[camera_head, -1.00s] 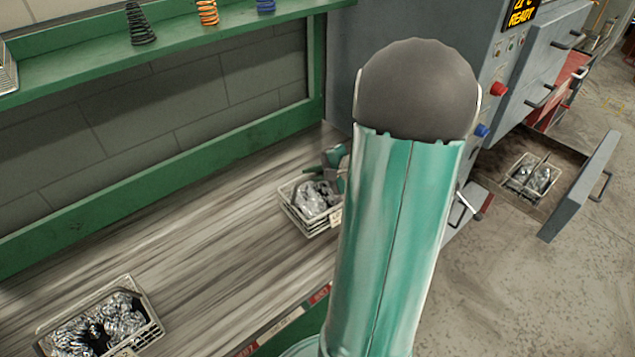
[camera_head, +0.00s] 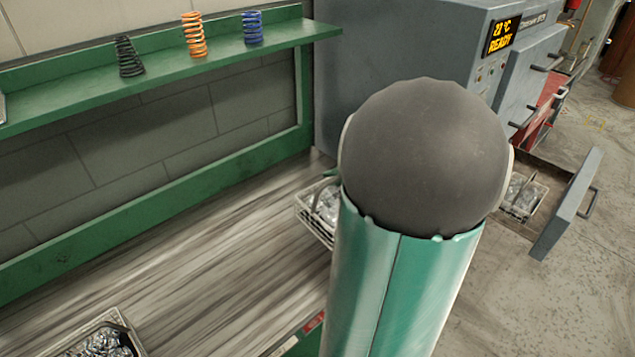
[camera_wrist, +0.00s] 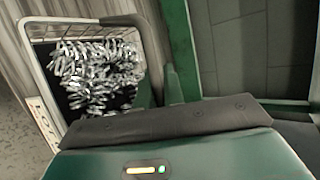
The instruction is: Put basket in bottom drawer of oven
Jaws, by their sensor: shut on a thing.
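A wire basket of shiny metal pieces (camera_head: 307,222) is at the right end of the workbench, partly hidden by my arm. In the wrist view the basket (camera_wrist: 60,108) fills the upper left, looking tilted. My gripper (camera_wrist: 172,84) is shut on its side there; the fingertips are mostly hidden.
Another filled basket (camera_head: 128,332) sits on the workbench (camera_head: 190,265) at the lower left. A green shelf (camera_head: 85,95) above carries black, orange and blue springs. Oven handles jut out at the right. Concrete floor (camera_head: 510,310) is clear in front of the drawer.

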